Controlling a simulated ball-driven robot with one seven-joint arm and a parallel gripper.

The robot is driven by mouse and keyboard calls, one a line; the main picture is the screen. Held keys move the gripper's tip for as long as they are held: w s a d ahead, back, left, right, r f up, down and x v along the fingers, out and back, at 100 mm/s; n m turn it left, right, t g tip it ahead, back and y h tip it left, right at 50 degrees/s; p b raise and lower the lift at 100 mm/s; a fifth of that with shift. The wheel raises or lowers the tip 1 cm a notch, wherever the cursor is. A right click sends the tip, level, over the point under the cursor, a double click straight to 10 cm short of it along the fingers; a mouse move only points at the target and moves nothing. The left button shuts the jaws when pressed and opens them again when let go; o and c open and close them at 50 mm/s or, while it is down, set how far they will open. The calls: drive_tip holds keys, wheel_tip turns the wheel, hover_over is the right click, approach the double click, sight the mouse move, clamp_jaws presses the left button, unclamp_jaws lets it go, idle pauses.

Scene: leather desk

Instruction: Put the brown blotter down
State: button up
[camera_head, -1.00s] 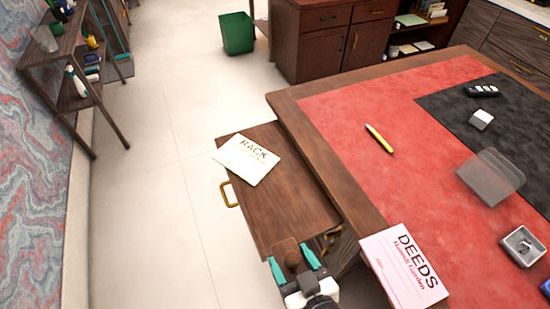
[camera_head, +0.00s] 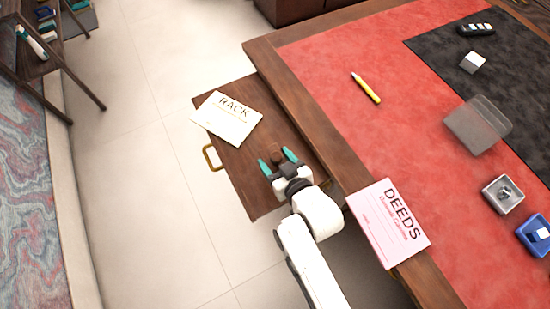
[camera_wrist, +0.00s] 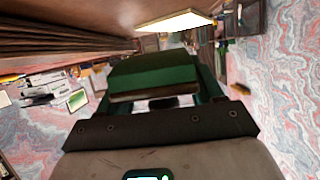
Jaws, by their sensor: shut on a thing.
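The brown blotter (camera_head: 277,153) is a small brown block between the teal fingertips of my gripper (camera_head: 279,162). My gripper is shut on it. In the head view they appear over the wooden pull-out board (camera_head: 245,187) at the side of the desk; whether the blotter touches the board I cannot tell. In the wrist view a dark block with a green band (camera_wrist: 155,76) fills the space between the fingers; its underside is hidden.
A cream card marked RACK (camera_head: 228,117) lies on the board's far end, beside a brass handle (camera_head: 211,158). A pink DEEDS paper (camera_head: 388,222) lies on the desk's near edge. A yellow pen (camera_head: 366,88) lies on the red desktop. The board is bare between card and gripper.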

sight(275, 158)
drive_tip(key=f, duration=0.1)
drive_tip(key=w+f, duration=0.2)
drive_tip(key=shift+w+a, duration=0.25)
drive_tip(key=shift+w+f, duration=0.15)
drive_tip(key=shift+f, duration=1.5)
drive_tip(key=shift+f+b, duration=0.15)
drive_tip(key=shift+b, duration=0.25)
drive_tip(key=o, duration=1.2)
drive_tip(key=shift+o, duration=0.2)
drive_tip(key=v, duration=1.2)
drive_tip(key=shift+b, duration=0.4)
